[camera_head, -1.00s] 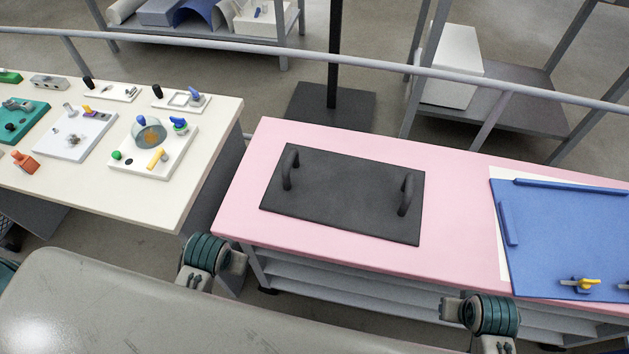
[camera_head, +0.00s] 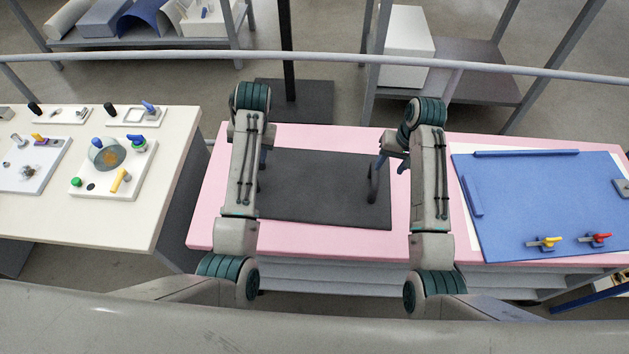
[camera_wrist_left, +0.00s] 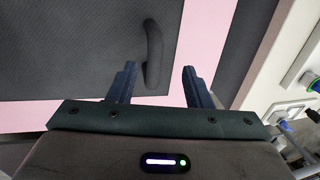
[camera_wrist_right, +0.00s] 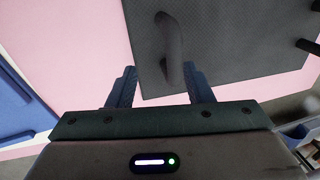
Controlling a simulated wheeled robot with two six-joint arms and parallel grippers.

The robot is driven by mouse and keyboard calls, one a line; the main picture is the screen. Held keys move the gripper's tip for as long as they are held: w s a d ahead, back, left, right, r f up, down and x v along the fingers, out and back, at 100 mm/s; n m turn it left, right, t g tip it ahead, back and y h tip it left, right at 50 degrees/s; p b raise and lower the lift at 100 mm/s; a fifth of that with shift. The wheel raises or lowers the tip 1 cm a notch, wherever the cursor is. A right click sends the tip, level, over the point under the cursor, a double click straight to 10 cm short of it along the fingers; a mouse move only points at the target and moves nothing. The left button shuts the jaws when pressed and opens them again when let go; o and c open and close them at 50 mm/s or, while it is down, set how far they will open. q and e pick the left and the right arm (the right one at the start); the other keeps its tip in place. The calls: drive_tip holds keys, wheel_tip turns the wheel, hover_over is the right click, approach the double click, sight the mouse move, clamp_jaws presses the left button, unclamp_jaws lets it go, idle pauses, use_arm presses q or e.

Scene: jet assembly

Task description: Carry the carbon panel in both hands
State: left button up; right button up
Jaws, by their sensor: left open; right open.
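The dark carbon panel (camera_head: 325,190) lies flat on the pink-topped table (camera_head: 300,135). It has two upright loop handles. The right handle (camera_head: 373,183) shows in the head view; my left arm largely covers the left handle, which shows in the left wrist view (camera_wrist_left: 154,55). My left gripper (camera_wrist_left: 160,72) is open, with the left handle's near end appearing between its fingers. My right gripper (camera_head: 391,165) is open at the right handle. Neither gripper is closed on a handle.
A blue board (camera_head: 540,200) with raised strips and yellow and red clamps lies on the right of the pink table. A white table (camera_head: 125,220) with small parts stands at the left, across a gap. A grey rail (camera_head: 330,58) runs behind the tables.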

sight(373, 175)
use_arm(q)
drive_tip(key=shift+w+d+r, duration=0.35)
drive_tip(key=shift+w+r, duration=0.15)
drive_tip(key=shift+r, duration=0.1)
drive_tip(key=shift+w+d+r, duration=0.3)
drive_tip(key=shift+w+r, duration=0.2)
drive_tip(key=shift+r, duration=0.1)
use_arm(e)
drive_tip(key=shift+w+a+r, duration=0.75)
drive_tip(key=shift+w+r, duration=0.25)
drive_tip(key=shift+r, duration=0.05)
use_arm(q)
drive_tip(key=shift+f, duration=0.1)
use_arm(e)
drive_tip(key=shift+f, duration=0.15)
use_arm(q)
drive_tip(key=f, duration=0.3)
drive_tip(key=a+f, duration=0.1)
drive_tip(key=f, duration=0.3)
drive_tip(key=a+f, duration=0.1)
drive_tip(key=f, duration=0.2)
drive_tip(key=shift+f, duration=0.2)
use_arm(e)
drive_tip(key=f, duration=0.3)
drive_tip(key=a+f, duration=0.1)
drive_tip(key=f, duration=0.3)
drive_tip(key=a+f, duration=0.1)
drive_tip(key=f, duration=0.2)
drive_tip(key=shift+f, duration=0.15)
